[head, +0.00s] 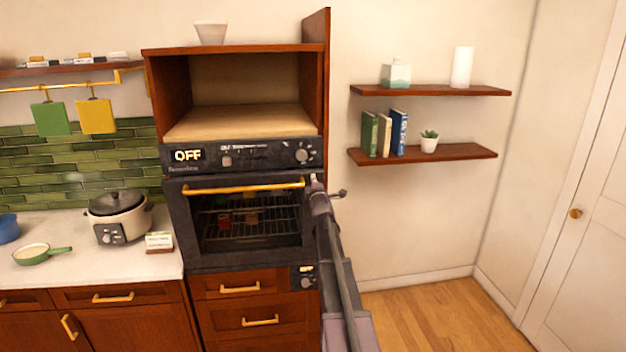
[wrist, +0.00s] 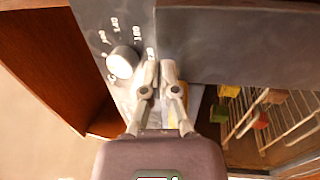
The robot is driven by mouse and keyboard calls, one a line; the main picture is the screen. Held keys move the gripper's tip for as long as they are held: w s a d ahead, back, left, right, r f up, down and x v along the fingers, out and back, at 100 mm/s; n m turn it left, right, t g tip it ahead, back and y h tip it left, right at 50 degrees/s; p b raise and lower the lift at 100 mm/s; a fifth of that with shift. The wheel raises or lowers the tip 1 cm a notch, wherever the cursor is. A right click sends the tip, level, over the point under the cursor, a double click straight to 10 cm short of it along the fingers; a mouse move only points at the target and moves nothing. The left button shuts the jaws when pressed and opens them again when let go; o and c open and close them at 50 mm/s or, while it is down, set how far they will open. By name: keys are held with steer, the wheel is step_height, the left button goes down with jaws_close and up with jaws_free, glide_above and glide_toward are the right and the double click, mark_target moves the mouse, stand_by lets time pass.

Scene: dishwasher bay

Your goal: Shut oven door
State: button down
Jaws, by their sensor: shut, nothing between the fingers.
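The black oven (head: 240,153) is set in a wooden cabinet, with an "OFF" display and a knob on its panel. Its door (head: 183,235) stands upright or close to it, with a gold handle (head: 240,187) along the top and a dark window. I cannot tell whether a gap is left at its edge. My gripper (head: 314,182) is shut and empty at the handle's right end, below the panel. In the wrist view my gripper (wrist: 160,70) is beside the oven knob (wrist: 122,62). A yellow piece, perhaps the handle, shows behind the fingers.
Oven racks (wrist: 290,118) with small coloured items show inside. Wooden drawers (head: 250,305) lie below the oven. A counter with a cooker (head: 117,217) and a green pan (head: 35,254) is on the left. Wall shelves (head: 425,154) hang on the right, above clear floor.

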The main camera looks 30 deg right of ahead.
steer(key=r+b+v, duration=0.1)
steer(key=v, duration=1.1)
steer(key=shift+s+a+r, duration=0.2)
steer(key=shift+s+r, duration=0.1)
steer(key=shift+s, duration=0.25)
steer(key=a+f+m+t+h+b, duration=0.1)
steer(key=a+f+m+t+b, duration=0.1)
steer(key=a+m+b, duration=0.3)
steer(key=w+a+f+m+t+h+b, duration=0.1)
steer(key=a+f+m+b, duration=0.4)
steer(key=m+b, duration=0.5)
steer(key=m+t, duration=0.1)
steer(key=m, duration=0.2)
steer(key=shift+w+a+f+t, duration=0.15)
steer(key=shift+w+a+t, duration=0.1)
steer(key=shift+a+t, duration=0.15)
